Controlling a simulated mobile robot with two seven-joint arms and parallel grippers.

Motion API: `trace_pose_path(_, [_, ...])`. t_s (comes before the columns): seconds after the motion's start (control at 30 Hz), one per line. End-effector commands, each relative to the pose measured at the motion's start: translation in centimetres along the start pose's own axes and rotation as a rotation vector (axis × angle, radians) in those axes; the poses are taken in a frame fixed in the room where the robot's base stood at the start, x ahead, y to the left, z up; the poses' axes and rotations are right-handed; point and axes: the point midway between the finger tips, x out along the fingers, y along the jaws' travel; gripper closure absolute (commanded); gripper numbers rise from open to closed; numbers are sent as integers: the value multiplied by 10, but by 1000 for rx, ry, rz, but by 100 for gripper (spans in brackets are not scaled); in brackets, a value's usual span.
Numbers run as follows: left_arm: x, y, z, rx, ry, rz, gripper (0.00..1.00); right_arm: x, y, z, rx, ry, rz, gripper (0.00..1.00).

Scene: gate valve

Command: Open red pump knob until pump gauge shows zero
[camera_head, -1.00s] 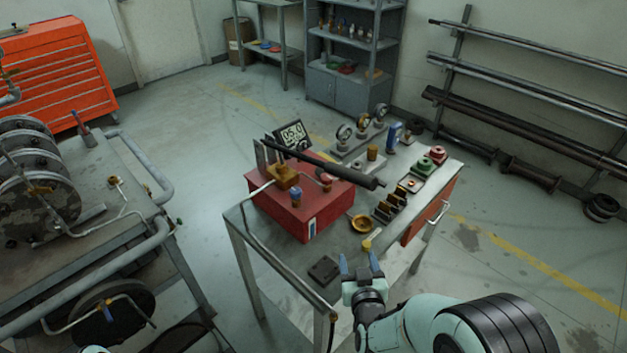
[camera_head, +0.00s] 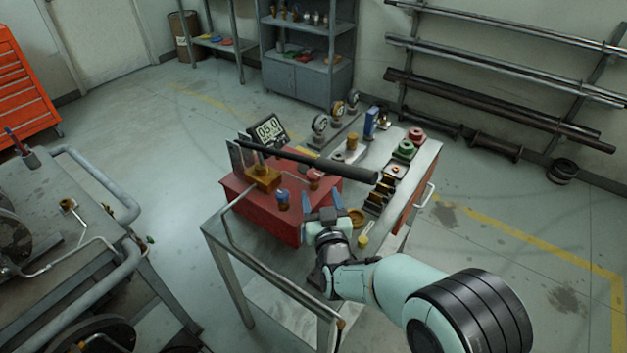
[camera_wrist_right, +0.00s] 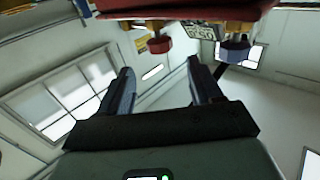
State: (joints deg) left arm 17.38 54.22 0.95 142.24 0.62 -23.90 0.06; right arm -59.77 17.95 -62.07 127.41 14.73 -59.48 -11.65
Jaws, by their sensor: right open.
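The red pump box (camera_head: 262,212) stands on the metal workbench. Its red knob (camera_head: 315,176) is on the right side of the top, below the long black handle, and a blue knob (camera_head: 283,199) is nearer the front left. The digital gauge (camera_head: 268,132) stands behind the pump with lit digits too small to read surely. My right gripper (camera_head: 325,205) is open and empty at the pump's front right, short of the red knob. In the right wrist view, the red knob (camera_wrist_right: 160,45) lies ahead between and beyond the open fingers (camera_wrist_right: 158,82). My left gripper is out of view.
The black handle (camera_head: 320,164) reaches out over the bench to the right. A brass dish (camera_head: 356,217), black blocks, and green and red parts (camera_head: 406,149) occupy the right of the bench. Another cart with pipe rails (camera_head: 95,185) stands at left.

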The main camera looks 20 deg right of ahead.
Motion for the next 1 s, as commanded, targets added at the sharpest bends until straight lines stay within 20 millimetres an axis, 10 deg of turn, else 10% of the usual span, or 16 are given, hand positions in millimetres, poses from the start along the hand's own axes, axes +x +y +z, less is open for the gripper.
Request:
trace_pose_path(0.33, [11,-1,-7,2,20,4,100,62,1,2,-3,0,1,36])
trace_pose_path(0.8, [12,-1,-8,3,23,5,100,74,0,1,0,-2,0,36])
trace_pose_path(1.0, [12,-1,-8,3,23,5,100,74,0,1,0,-2,0,92])
